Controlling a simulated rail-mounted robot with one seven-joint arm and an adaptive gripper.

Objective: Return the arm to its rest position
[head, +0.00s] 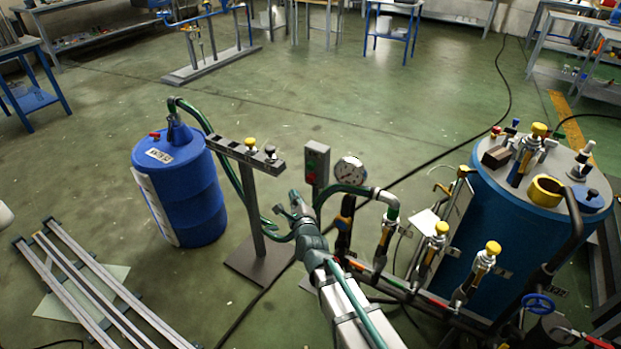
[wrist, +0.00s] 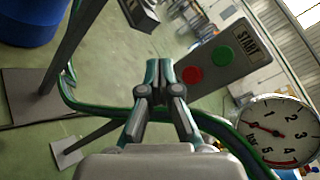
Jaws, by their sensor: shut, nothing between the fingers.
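My gripper (head: 297,204) is at the end of my arm, near the middle of the head view. In the wrist view my gripper (wrist: 158,68) has its fingertips together with nothing between them. It is a little below the grey control box (head: 316,163) in the head view and appears apart from it. In the wrist view the control box (wrist: 218,62) shows a green button, a red button and a START label, right of the fingertips.
A round pressure gauge (head: 349,170) stands beside the box. Green hoses link a blue drum (head: 180,188) to the piping. Yellow-topped valves (head: 440,232) line a pipe at right, before a large blue tank (head: 520,230). A rail frame (head: 95,285) lies front left. The floor behind is mostly clear.

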